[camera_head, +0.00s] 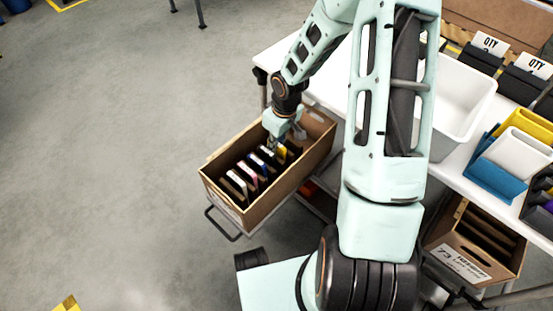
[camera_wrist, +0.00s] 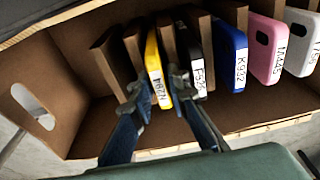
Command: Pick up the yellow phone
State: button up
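The yellow phone (camera_wrist: 153,58) stands on edge in a cardboard carton (camera_wrist: 45,60), with a white label on its edge. It also shows in the head view as a small yellow patch (camera_head: 281,153) beside my gripper. My gripper (camera_wrist: 157,82) reaches down into the carton (camera_head: 222,205), one fingertip on each side of the yellow phone's near edge. The fingertips are close to the phone, but I cannot tell whether they touch it. A black phone (camera_wrist: 194,55) stands just right of the right finger.
Blue (camera_wrist: 231,55), pink (camera_wrist: 266,48) and white (camera_wrist: 301,45) phones stand in the slots further right, between cardboard dividers (camera_wrist: 108,55). The carton is tilted. A white table (camera_head: 330,75) with a white bin (camera_head: 462,95) stands behind it at right. The floor at left is clear.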

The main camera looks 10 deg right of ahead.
grip_shut()
jog(key=shift+r, duration=0.1)
